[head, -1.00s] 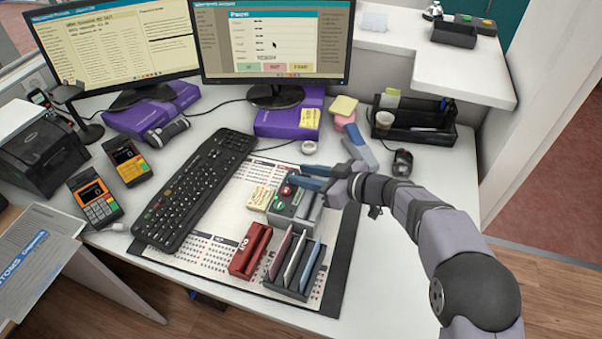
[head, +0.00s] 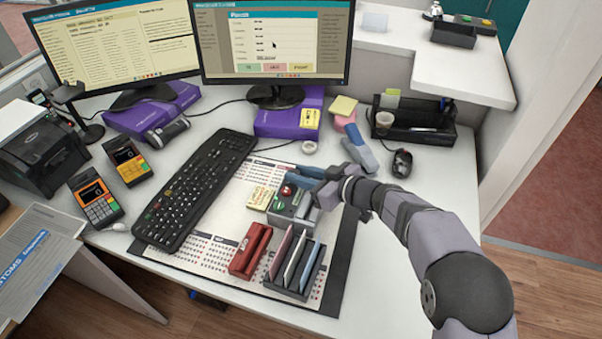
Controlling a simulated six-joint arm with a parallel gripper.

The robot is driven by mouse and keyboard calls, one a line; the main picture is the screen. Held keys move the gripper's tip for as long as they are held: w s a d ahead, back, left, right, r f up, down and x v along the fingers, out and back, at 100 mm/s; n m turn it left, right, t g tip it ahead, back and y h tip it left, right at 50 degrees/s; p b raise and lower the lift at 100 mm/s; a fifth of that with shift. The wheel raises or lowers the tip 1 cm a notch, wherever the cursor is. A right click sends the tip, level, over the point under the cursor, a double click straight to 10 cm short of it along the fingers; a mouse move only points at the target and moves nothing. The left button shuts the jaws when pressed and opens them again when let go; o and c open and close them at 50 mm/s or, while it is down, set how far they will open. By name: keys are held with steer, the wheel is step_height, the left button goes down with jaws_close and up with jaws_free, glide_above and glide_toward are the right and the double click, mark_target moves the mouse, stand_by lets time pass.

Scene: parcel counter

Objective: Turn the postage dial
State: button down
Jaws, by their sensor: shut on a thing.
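The postage machine (head: 292,208) is a small grey and dark box on the printed desk mat, right of the keyboard. A round red-topped knob (head: 287,190), which looks like the postage dial, shows at its far end. My gripper (head: 301,178) reaches in from the right with its blue fingers low over that end of the machine. The fingers are shut on the dial, and they and the wrist hide part of the machine's far right side. The exact angle of the dial is too small to read.
A red holder (head: 250,252) and a dark rack with upright cards (head: 296,268) stand just nearer. The keyboard (head: 195,190) lies left. A blue item (head: 358,152) lies close behind my wrist, with a black organiser (head: 413,125) and mouse (head: 400,163) beyond.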

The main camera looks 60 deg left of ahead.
steer(key=shift+s+m+t+y+b, duration=0.2)
steer(key=shift+m+t+b, duration=0.25)
steer(key=shift+m+t, duration=0.15)
steer(key=shift+s+m+t+y+b, duration=0.1)
steer(key=shift+m+t+y+b, duration=0.1)
steer(key=shift+m+t+b, duration=0.4)
steer(key=shift+t, duration=0.4)
steer(key=shift+m, duration=0.3)
steer(key=c, duration=1.8)
jaws_free()
steer(key=shift+w+d, duration=0.1)
steer(key=shift+d, duration=0.1)
steer(key=shift+v, duration=3.6)
steer(key=shift+r, duration=0.1)
